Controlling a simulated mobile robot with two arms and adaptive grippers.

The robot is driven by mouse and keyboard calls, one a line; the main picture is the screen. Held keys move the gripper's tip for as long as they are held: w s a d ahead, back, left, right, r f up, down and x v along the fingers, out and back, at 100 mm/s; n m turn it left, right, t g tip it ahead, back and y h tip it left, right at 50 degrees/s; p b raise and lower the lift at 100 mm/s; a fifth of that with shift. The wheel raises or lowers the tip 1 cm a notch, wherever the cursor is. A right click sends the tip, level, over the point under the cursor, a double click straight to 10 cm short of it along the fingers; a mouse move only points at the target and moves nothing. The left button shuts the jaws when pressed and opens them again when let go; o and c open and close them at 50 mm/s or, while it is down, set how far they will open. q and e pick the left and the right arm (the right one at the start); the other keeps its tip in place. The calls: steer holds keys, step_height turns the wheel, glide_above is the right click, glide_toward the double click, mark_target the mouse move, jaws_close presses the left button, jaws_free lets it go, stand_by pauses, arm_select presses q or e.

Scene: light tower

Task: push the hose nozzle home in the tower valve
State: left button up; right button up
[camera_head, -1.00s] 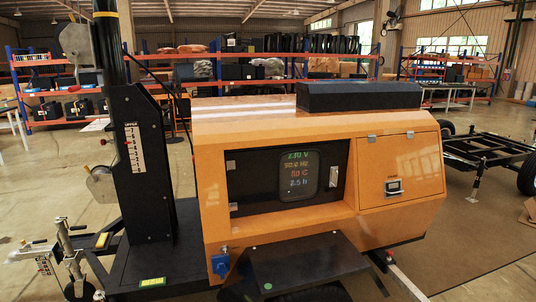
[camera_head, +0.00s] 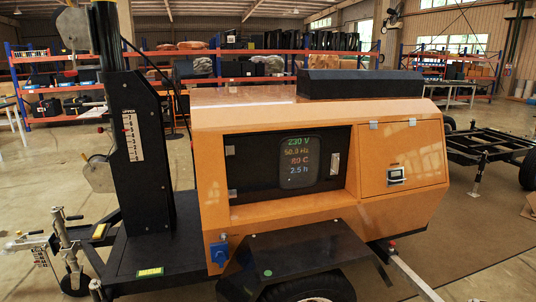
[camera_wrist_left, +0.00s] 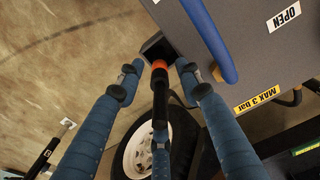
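In the left wrist view, the hose nozzle (camera_wrist_left: 160,95) is a black cylinder with an orange collar at its far end. The collar meets a dark square block (camera_wrist_left: 152,48), apparently the tower valve's mouth, under a grey panel; how deep it sits I cannot tell. My left gripper (camera_wrist_left: 158,82) has blue fingers with dark pads on both sides of the nozzle. Gaps show between both pads and the nozzle, so it is open around it. A third blue finger (camera_wrist_left: 161,155) lies below, near the nozzle's lower end. My right gripper is in neither view.
A blue lever (camera_wrist_left: 212,38) beside an OPEN label (camera_wrist_left: 284,17) hangs close to the right finger. A MAX 3 bar label (camera_wrist_left: 257,99) and a tyre (camera_wrist_left: 185,150) lie nearby. The head view shows the orange generator housing (camera_head: 272,112) and black mast (camera_head: 137,150).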

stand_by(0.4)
arm_select(q)
steer(key=shift+r+p, duration=0.1)
steer(key=shift+p, duration=0.35)
steer(key=shift+p, duration=0.35)
stand_by(0.3)
jaws_close()
steer(key=shift+r+p, duration=2.95)
steer(key=shift+p, duration=0.35)
